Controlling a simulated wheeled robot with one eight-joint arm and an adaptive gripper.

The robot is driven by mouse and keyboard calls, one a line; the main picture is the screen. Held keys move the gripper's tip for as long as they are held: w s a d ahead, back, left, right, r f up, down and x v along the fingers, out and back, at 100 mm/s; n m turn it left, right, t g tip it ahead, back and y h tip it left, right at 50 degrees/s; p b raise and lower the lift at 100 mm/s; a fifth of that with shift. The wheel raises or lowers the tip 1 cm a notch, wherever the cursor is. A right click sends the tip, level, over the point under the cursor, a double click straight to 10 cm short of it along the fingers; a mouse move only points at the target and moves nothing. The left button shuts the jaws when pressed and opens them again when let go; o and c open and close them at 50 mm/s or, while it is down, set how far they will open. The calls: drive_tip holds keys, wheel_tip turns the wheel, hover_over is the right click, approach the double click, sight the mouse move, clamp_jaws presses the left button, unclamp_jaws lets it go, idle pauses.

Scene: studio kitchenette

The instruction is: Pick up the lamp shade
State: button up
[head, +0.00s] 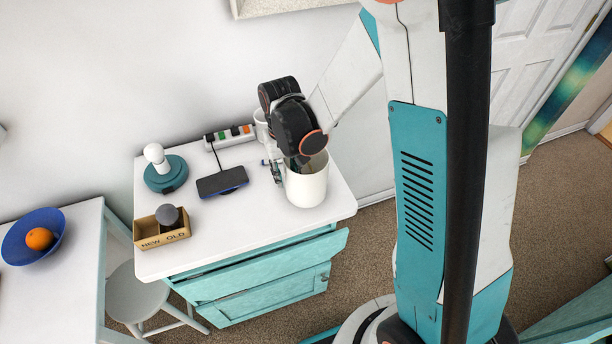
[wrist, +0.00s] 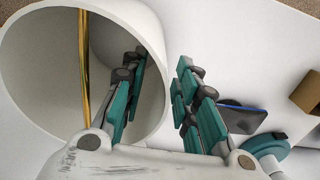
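The lamp shade (head: 307,188) is a white open-topped cylinder standing near the right front corner of the white cabinet top. In the wrist view the shade (wrist: 22,90) fills the left side, with a gold bar (wrist: 83,65) across its opening. My gripper (head: 284,170) reaches down over its rim. In the wrist view my gripper (wrist: 160,62) is open, with one finger inside the shade and one outside. The wall lies between them, with gaps visible. The teal lamp base (head: 166,174) with a white bulb (head: 155,155) stands at the back left.
A dark phone on a stand (head: 222,181), a power strip (head: 229,134) and a cardboard box (head: 163,236) holding a grey ball share the cabinet top. A white cup-like object (head: 261,126) stands behind the gripper. The top drawer (head: 265,270) appears partly open. The front middle of the top is clear.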

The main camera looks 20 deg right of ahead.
drive_tip(key=shift+f, duration=0.95)
clamp_jaws()
drive_tip(key=shift+r, duration=0.15)
